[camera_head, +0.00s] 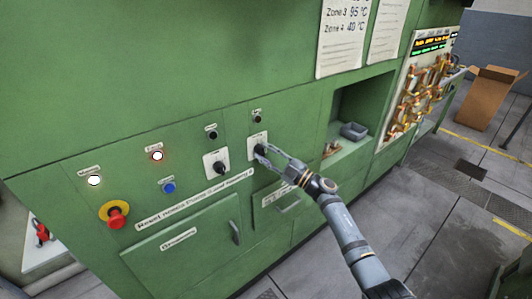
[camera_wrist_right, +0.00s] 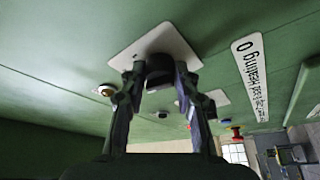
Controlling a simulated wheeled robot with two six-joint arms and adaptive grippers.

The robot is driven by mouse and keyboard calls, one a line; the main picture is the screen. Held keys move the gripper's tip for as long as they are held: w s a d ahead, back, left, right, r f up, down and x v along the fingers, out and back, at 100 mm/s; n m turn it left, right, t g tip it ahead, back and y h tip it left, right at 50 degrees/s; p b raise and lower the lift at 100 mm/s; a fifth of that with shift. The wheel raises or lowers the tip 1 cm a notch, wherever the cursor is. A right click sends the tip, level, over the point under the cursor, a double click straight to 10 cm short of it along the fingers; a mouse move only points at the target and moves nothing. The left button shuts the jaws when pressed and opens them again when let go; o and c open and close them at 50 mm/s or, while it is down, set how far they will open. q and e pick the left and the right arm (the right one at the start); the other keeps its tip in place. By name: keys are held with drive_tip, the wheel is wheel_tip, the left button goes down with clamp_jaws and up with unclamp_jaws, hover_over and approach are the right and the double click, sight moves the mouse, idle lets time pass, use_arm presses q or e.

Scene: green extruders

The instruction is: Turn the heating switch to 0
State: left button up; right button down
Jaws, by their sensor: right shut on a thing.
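The heating switch is a black rotary knob (camera_wrist_right: 160,70) on a white square plate (camera_wrist_right: 178,38), on the green machine front. In the head view its plate (camera_head: 252,139) is partly covered by my right gripper (camera_head: 262,151). In the right wrist view the two fingers of the right gripper (camera_wrist_right: 160,84) stand on either side of the knob and are shut on it. The knob's pointing direction is hard to tell. A long white label (camera_wrist_right: 250,75) ending in "Heating 0" is beside the switch. My left gripper is not in view.
A second black switch (camera_head: 217,167) on a white plate is just left. Further left are a blue button (camera_head: 169,187), lit lamps (camera_head: 157,155) and a red emergency stop (camera_head: 116,216). Drawers with handles (camera_head: 235,232) lie below. A recess with a grey tray (camera_head: 354,131) is right.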

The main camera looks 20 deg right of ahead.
drive_tip(key=shift+d+n+g, duration=0.1)
drive_tip(key=shift+n+g, duration=0.4)
drive_tip(key=shift+n, duration=0.5)
drive_tip(key=c, duration=1)
unclamp_jaws()
drive_tip(key=v, duration=1.2)
